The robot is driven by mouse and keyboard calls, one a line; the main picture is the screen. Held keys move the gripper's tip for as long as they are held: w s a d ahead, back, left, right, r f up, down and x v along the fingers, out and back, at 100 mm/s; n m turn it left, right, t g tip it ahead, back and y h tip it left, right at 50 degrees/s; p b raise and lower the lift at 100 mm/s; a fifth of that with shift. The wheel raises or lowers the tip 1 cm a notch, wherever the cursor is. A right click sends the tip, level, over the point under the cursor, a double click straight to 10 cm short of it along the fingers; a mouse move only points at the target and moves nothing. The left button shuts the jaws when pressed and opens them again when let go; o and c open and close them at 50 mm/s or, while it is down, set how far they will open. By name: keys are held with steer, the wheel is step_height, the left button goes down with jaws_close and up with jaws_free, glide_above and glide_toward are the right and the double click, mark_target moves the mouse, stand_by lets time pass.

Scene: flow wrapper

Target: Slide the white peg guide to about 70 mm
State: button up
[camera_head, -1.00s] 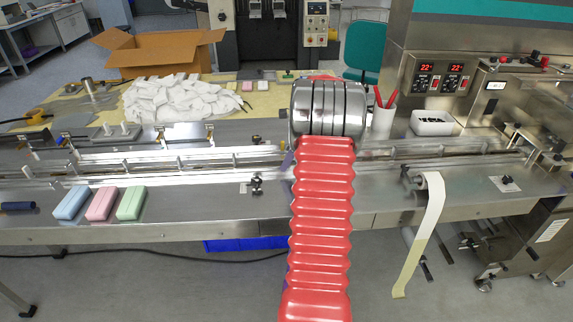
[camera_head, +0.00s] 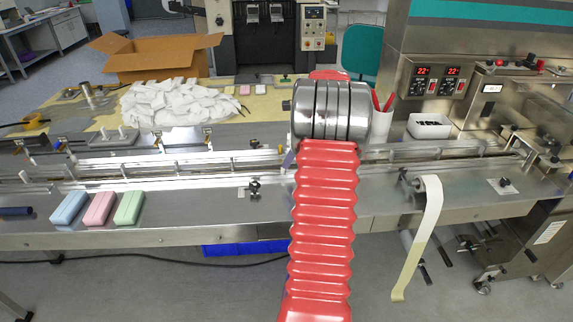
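My red ribbed arm (camera_head: 323,225) with its banded steel wrist section (camera_head: 331,110) reaches over the steel infeed bench in the middle of the view. It hides the part of the rails behind it. My gripper is mostly or wholly hidden behind the arm. A small grey-violet piece (camera_head: 288,160) shows at the arm's left edge, and I cannot tell if it is a fingertip. No scale reading is legible.
Blue (camera_head: 69,207), pink (camera_head: 99,208) and green (camera_head: 128,207) bars lie at the front left of the bench. Long metal rails (camera_head: 180,167) run across it. A film roll with a hanging strip (camera_head: 431,215) and a white cup (camera_head: 380,122) stand right of my arm.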

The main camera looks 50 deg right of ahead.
steer(key=v, duration=0.9)
steer(key=w+a+r+n, duration=0.25)
steer(key=a+n, duration=0.25)
steer(key=a, duration=0.5)
steer(key=w+a+r+n+h, duration=0.1)
steer(key=a+r+n, duration=0.3)
steer(key=a, duration=0.6)
steer(key=w+a+r+n, duration=0.1)
steer(key=a+r+n, duration=0.1)
steer(key=a+n, duration=0.65)
steer(key=s+a+f+n, duration=0.1)
steer(key=s+a+n, duration=0.3)
steer(key=a, duration=0.4)
steer(key=s+a+f+n+t, duration=0.1)
steer(key=s+a+n, duration=0.4)
steer(key=a, duration=0.3)
steer(key=s+a+f+n, duration=0.2)
steer(key=s+a+n, duration=0.3)
steer(key=a, duration=0.4)
steer(key=shift+n, duration=0.35)
